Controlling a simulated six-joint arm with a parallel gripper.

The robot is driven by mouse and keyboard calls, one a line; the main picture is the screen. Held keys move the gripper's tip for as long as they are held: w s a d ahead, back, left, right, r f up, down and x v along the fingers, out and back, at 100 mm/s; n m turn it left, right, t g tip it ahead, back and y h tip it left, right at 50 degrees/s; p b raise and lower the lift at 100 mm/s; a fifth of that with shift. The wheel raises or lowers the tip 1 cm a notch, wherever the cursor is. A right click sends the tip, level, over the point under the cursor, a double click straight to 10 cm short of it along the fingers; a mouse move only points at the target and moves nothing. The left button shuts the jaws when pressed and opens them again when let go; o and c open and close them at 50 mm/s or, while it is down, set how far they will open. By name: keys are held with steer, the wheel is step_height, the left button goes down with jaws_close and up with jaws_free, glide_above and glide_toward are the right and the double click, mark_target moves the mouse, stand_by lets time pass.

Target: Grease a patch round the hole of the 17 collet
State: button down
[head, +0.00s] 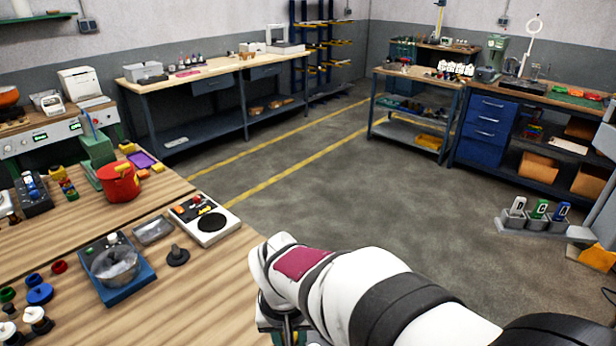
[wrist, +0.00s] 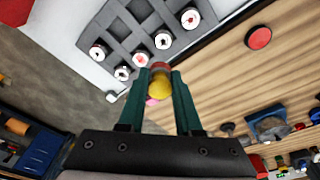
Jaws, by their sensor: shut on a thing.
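In the wrist view, the green fingers of my gripper (wrist: 160,88) are shut on a small tool with a yellow rounded part (wrist: 160,90) and a reddish end. The tool's far end points towards a grey rack (wrist: 122,28) with square pockets. Several white round collets with small red marks sit in it, such as one by the fingertips (wrist: 141,59) and one further right (wrist: 190,18). I cannot read any number, so I cannot tell which is the 17. Whether the tool touches a collet is unclear. In the head view my arm hides the rack and most of my gripper.
A red disc (wrist: 258,37) lies on the wooden bench right of the rack in the wrist view. In the head view, the bench holds a blue device with a bowl (head: 118,272), a white unit with a black disc (head: 206,220) and a red pot (head: 118,184).

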steer(key=shift+s+a+f, duration=0.55)
steer(key=shift+a+f, duration=0.05)
steer(key=shift+f, duration=1.25)
steer(key=shift+s+a+f, duration=0.5)
steer(key=shift+a+f, duration=0.15)
steer(key=shift+f, duration=1.15)
steer(key=shift+s+a+f, duration=0.55)
steer(key=shift+a+f, duration=0.05)
steer(key=shift+f, duration=1.25)
steer(key=shift+s+a+f, duration=0.1)
steer(key=shift+s+a, duration=0.05)
steer(key=shift+a, duration=0.05)
steer(key=shift+s+a+r, duration=0.2)
steer(key=shift+s+a, duration=0.25)
steer(key=shift+s+a+r, duration=0.2)
steer(key=shift+s+a, duration=0.2)
steer(key=shift+s, duration=0.05)
steer(key=shift+s+a, duration=0.45)
steer(key=w+d, duration=0.3)
steer(key=shift+w+r, duration=0.1)
steer(key=shift+r, duration=3.2)
